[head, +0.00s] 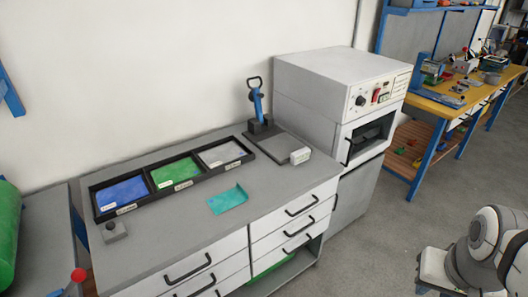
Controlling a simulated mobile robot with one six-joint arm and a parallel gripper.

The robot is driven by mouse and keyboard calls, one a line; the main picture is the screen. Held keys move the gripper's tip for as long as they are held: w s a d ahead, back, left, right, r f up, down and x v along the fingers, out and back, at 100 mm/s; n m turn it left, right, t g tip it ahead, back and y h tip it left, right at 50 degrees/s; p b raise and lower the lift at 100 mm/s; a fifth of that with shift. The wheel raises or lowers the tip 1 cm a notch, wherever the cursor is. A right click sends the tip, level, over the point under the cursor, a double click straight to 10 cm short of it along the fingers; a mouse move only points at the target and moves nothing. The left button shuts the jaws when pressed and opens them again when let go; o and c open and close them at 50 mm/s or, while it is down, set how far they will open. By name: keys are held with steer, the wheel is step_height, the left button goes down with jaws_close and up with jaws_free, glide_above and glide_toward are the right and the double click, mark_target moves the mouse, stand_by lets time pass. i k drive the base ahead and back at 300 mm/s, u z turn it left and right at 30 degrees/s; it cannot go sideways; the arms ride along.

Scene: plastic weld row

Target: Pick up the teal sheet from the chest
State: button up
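The teal sheet (228,199) lies on the grey top of the chest (185,236), right of the middle and in front of the trays. It looks thin and has a slightly raised right edge. My arm shows at the lower right of the head view, on the floor side, well apart from the chest. My gripper's fingers cannot be made out in this view.
A black tray holder with labelled blue (122,193), green (177,173) and pale (222,154) compartments stands behind the sheet. A blue-handled press (259,108) stands at the back. A white oven (345,85) is to the right. Floor in front is clear.

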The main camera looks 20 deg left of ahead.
mark_target(221, 203)
steer(key=u, duration=0.45)
steer(key=i, duration=0.85)
steer(key=u, duration=0.35)
steer(key=k, duration=0.45)
steer(key=u, duration=0.25)
steer(key=i, duration=0.95)
steer(key=z, duration=0.1)
